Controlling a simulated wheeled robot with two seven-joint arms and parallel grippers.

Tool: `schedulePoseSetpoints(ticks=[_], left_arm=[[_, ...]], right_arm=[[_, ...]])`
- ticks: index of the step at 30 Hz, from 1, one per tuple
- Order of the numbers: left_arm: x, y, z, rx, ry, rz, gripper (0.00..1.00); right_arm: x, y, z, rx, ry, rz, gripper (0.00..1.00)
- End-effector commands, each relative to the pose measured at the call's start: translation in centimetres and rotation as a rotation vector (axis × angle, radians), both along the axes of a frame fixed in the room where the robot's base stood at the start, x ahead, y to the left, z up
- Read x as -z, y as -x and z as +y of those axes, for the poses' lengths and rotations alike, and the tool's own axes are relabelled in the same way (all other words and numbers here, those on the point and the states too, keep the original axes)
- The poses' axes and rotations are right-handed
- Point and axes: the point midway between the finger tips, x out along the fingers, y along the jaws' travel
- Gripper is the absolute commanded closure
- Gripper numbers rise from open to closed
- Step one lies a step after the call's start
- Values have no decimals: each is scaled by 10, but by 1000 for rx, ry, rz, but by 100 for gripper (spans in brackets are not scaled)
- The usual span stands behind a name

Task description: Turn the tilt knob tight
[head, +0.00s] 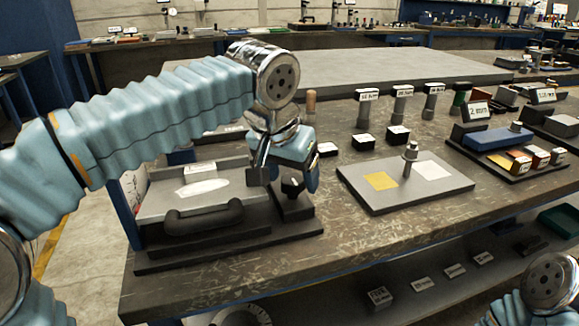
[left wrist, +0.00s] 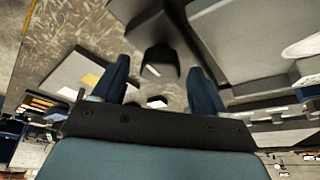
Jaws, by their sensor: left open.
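A black knob (head: 292,187) with a light mark on top stands on a dark block at the right end of the grey device. My left gripper (head: 286,178) is above it, pointing down, with its fingers apart. In the left wrist view the knob (left wrist: 160,65) shows between the two open fingers of the left gripper (left wrist: 160,78), with gaps on both sides. I see no finger touching it. The gripper hides part of the block in the head view. Only a piece of my right arm shows at the lower right; its gripper is out of view.
The grey device (head: 160,205) with a dark handle (head: 203,218) sits left of the knob. A grey plate (head: 405,196) with yellow and white patches and a metal post lies to the right. Labelled posts and small black blocks stand behind. The front right bench top is clear.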

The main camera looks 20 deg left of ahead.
Motion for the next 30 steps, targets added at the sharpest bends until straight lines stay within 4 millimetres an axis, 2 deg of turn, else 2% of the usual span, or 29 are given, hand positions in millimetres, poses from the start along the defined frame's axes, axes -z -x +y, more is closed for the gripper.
schedulePoseSetpoints(ticks=[5,12,18,24,30], left_arm=[[-20,7,1,0,2,-4,28],[-75,29,6,1,3,-5,28],[-110,44,9,0,2,-4,28],[-126,51,11,1,1,0,28],[-127,52,11,0,0,0,28]], right_arm=[[-3,0,0,0,0,0,57],[-13,0,0,-2,-1,0,57],[-13,0,1,-2,-1,0,57],[-13,0,1,-2,-1,0,57],[-13,0,1,-2,-1,0,57]])
